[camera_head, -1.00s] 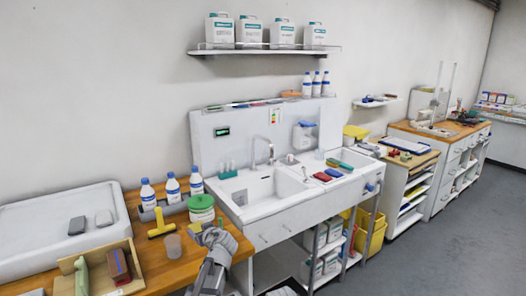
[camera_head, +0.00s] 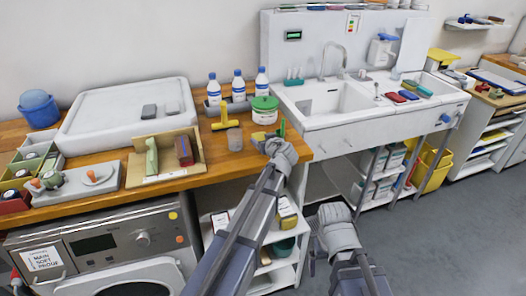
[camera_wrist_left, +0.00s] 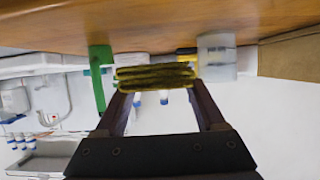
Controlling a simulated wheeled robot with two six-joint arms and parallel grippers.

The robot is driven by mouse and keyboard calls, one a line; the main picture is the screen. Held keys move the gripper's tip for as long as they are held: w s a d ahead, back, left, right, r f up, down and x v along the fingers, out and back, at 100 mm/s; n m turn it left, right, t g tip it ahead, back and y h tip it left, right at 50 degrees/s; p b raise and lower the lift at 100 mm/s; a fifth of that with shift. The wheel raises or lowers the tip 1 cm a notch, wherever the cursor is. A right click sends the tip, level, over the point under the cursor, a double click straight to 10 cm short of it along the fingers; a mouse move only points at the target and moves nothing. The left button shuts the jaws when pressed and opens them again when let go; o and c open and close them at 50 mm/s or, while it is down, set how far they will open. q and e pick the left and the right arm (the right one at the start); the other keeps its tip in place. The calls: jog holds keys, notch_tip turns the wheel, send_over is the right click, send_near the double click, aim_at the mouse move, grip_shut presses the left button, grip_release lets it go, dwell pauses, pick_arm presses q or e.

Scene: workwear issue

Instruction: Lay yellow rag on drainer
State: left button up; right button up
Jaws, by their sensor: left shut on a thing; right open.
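My left gripper (camera_head: 270,142) is at the front right corner of the wooden counter, shut on the yellow rag (camera_wrist_left: 155,77). In the left wrist view the rag is a folded yellow and dark bundle between the fingertips, close to the counter top; in the head view only a bit of yellow shows beside the gripper. My right gripper (camera_head: 334,218) is open and empty, low in front of the sink unit. A white sink unit (camera_head: 345,118) stands right of the counter, and a large white rimmed tray (camera_head: 90,140) lies on its left.
A grey cup (camera_head: 235,139), a yellow T-shaped tool (camera_head: 225,118) and a green-lidded tub (camera_head: 265,112) stand near my left gripper. A green upright thing (camera_wrist_left: 98,78) is close beside the rag. Red and blue pads (camera_head: 403,96) lie on the sink's ledge.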

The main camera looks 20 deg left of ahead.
pick_arm(q)
jog(key=shift+f+b, duration=1.4)
jog(key=shift+f, duration=0.5)
pick_arm(e)
jog(key=shift+f, duration=1.85)
pick_arm(q)
jog(key=shift+f, duration=0.15)
jog(key=o, duration=1.5)
pick_arm(e)
jog(key=shift+f, duration=0.2)
pick_arm(q)
jog(key=p+v, duration=0.1)
jog(key=v, duration=0.1)
jog(key=p+v, duration=0.1)
jog(key=v, duration=0.1)
jog(key=p+v, duration=0.1)
jog(key=v, duration=0.2)
jog(key=shift+a+r, duration=0.35)
jog(key=shift+a, duration=0.05)
jog(key=shift+s+d, duration=0.25)
jog(key=shift+s, duration=0.2)
pick_arm(e)
notch_tip(320, 180, up, 4)
jog(key=shift+f, duration=0.25)
